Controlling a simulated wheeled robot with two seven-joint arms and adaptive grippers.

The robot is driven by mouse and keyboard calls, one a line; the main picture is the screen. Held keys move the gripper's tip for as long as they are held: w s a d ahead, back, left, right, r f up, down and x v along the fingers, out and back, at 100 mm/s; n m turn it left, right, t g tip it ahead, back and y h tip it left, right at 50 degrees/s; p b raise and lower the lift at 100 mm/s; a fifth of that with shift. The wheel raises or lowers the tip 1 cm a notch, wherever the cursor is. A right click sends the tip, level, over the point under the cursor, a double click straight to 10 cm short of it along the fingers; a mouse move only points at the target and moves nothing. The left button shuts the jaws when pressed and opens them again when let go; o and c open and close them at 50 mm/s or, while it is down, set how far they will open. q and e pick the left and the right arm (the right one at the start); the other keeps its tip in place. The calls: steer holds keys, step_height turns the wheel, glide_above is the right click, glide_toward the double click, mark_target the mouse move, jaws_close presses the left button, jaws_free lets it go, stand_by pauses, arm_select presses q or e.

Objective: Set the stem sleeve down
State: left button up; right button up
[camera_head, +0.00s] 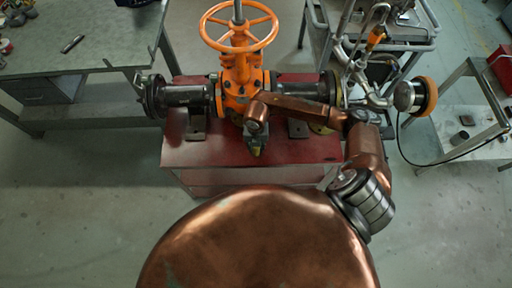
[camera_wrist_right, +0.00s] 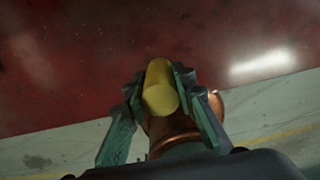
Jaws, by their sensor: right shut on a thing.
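The stem sleeve (camera_wrist_right: 161,88) is a short yellow cylinder in the middle of the right wrist view. My right gripper (camera_wrist_right: 160,85) is shut on it, with one finger on each side. In the head view my right gripper (camera_head: 255,148) is over the front part of the red bench (camera_head: 310,152), just in front of the orange gate valve (camera_head: 238,75). The sleeve is too small and covered there to make out clearly. I cannot tell whether the sleeve touches the red top. My left gripper is not in view.
The valve has an orange handwheel (camera_head: 240,27) and a dark flanged pipe (camera_head: 185,96) on its left. A grey workbench (camera_head: 85,50) stands at left, a metal cart (camera_head: 420,35) at back right. Red top is bare around the sleeve in the wrist view.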

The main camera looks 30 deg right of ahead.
steer(key=shift+f, duration=0.15)
steer(key=o, duration=1.1)
steer(key=shift+o, duration=0.2)
step_height(320, 180, up, 12)
steer(key=shift+r+p, duration=0.2)
steer(key=shift+p, duration=0.4)
